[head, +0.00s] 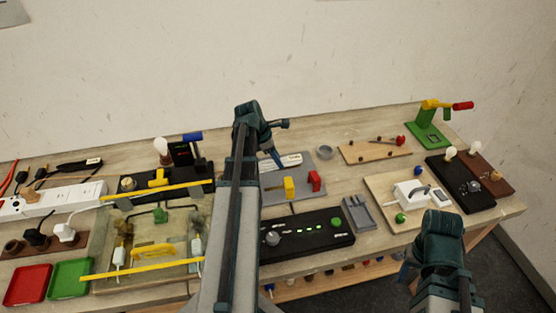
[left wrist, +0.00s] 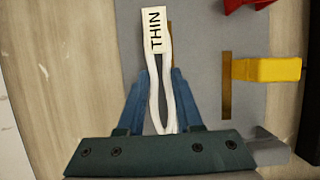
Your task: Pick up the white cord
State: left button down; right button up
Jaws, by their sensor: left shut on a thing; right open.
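The white cord (left wrist: 166,85) is a doubled white loop with a white tag marked "THIN" (left wrist: 156,32). In the left wrist view it runs between the two blue fingers of my left gripper (left wrist: 160,100), which is shut on it. In the head view the cord's tag (head: 291,160) shows just right of the left gripper (head: 276,158), over the grey board. The lower part of the cord is hidden by the gripper body. My right gripper (head: 404,272) is open, off the table's front edge at the lower right, far from the cord.
A black panel (head: 330,240) lies in front. My left arm hides the middle.

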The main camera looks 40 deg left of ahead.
notch_tip(320, 180, up, 10)
jog(key=p, duration=0.9)
jog(key=shift+f, duration=0.15)
